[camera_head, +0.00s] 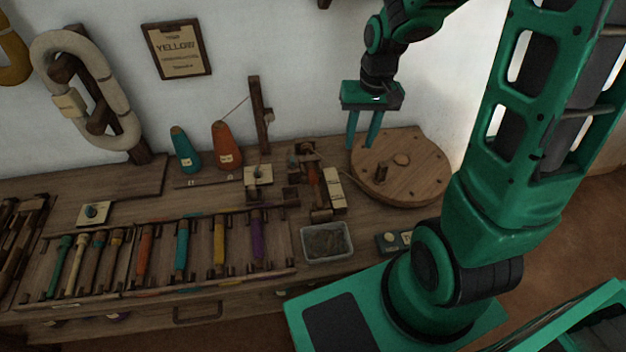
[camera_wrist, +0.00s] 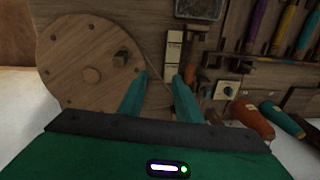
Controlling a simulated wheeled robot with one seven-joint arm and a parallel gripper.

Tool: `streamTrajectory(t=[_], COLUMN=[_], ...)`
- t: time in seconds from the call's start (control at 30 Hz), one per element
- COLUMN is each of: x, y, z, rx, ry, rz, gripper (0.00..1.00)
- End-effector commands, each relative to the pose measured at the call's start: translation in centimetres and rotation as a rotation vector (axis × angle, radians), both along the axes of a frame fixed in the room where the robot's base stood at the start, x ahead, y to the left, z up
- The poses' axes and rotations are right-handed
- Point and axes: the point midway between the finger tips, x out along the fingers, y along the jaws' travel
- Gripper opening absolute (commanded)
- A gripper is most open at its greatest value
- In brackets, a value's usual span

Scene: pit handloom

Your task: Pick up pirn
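Several pirns lie side by side in a wooden rack (camera_head: 150,290) at the front left of the bench. Among them are an orange one (camera_head: 145,252), a teal one (camera_head: 182,247), a yellow one (camera_head: 219,241) and a purple one (camera_head: 257,236). The purple (camera_wrist: 258,24) and yellow (camera_wrist: 284,28) ones also show at the upper right of the wrist view. A reddish-brown, pirn-like piece (camera_head: 314,184) sits in a small wooden device. My gripper (camera_head: 362,145) points down near the round wooden wheel, right of the rack. Its fingers (camera_wrist: 160,77) are apart with nothing between them.
The wooden wheel (camera_head: 420,172) with its peg handle stands right of the device. A cream scale strip (camera_head: 334,192) and a clear tray (camera_head: 327,242) are nearby. Teal (camera_head: 186,152) and orange (camera_head: 226,148) cones and an upright post (camera_head: 260,115) stand at the back.

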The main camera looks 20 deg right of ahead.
Motion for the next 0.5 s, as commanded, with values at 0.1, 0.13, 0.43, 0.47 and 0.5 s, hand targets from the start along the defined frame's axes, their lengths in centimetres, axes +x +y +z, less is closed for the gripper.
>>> streamTrajectory(t=[0.1, 0.13, 0.43, 0.47, 0.5], x=[2.6, 3.1, 5.5, 5.6, 5.6], y=[2.8, 3.3, 7.0, 7.1, 7.3], z=[-2.8, -3.4, -6.6, -6.8, -7.2], rx=[0.047, 0.057, 0.123, 0.125, 0.126], ry=[-0.001, -0.003, -0.012, -0.012, -0.012], rz=[0.039, 0.045, 0.076, 0.077, 0.078], gripper=[0.31, 0.31, 0.31, 0.31, 0.31])
